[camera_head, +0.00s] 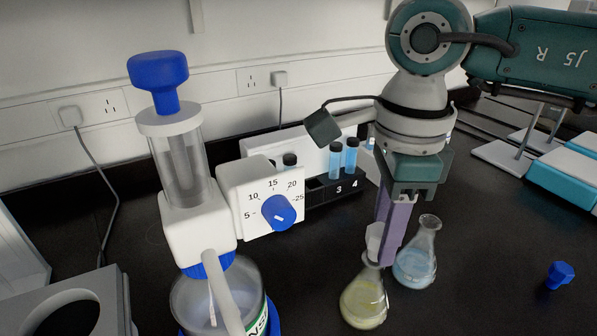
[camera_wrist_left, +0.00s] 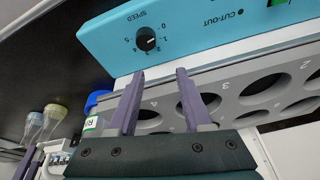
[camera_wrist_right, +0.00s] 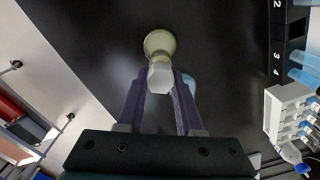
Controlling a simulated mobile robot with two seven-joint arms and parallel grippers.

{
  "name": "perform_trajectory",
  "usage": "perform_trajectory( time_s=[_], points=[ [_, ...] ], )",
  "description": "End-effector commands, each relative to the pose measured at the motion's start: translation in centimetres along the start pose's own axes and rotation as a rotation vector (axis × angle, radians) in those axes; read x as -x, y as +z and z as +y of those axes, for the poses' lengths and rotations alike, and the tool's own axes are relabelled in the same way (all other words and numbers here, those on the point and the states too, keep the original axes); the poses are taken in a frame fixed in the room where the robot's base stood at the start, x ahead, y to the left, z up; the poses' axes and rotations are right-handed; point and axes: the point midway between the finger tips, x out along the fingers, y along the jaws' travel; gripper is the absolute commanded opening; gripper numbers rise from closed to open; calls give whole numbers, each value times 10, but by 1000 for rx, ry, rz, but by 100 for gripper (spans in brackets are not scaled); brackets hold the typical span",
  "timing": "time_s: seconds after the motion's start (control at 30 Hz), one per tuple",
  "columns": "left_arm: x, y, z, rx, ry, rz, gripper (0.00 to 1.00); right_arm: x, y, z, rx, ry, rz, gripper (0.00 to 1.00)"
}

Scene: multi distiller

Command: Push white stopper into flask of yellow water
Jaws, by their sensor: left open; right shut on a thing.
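The flask of yellow water (camera_head: 364,300) stands on the black bench in the head view, and it also shows in the right wrist view (camera_wrist_right: 158,42). The white stopper (camera_head: 375,240) is at the mouth of this flask; how deep it sits I cannot tell. My right gripper (camera_head: 387,258) points down and is shut on the white stopper, which shows between its fingertips in the right wrist view (camera_wrist_right: 160,74). My left gripper (camera_wrist_left: 158,80) is open and empty in the left wrist view, in front of a grey rack with round holes (camera_wrist_left: 262,92).
A flask of blue liquid (camera_head: 416,258) stands close right of the yellow one. A white dispenser with a blue knob (camera_head: 184,190) stands left. A tube rack (camera_head: 335,188) is behind. A blue stopper (camera_head: 560,274) lies right, with bare bench between.

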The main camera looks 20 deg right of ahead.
Motion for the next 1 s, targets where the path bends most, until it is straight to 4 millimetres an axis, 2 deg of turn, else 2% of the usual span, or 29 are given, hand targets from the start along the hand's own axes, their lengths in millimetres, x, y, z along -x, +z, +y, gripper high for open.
perform_trajectory(
  time_s=[0.7, 0.73, 1.0],
  points=[
    [-14, 4, 3, 9, 7, 2, 50, -16, 0, 0, -1, 0, 0, 0],
    [-14, 4, 3, 9, 7, 2, 50, -15, 0, 0, -1, 0, 0, 36],
    [-13, 4, 1, 3, 2, 1, 50, -15, 0, 0, 0, 0, 0, 66]
  ],
)
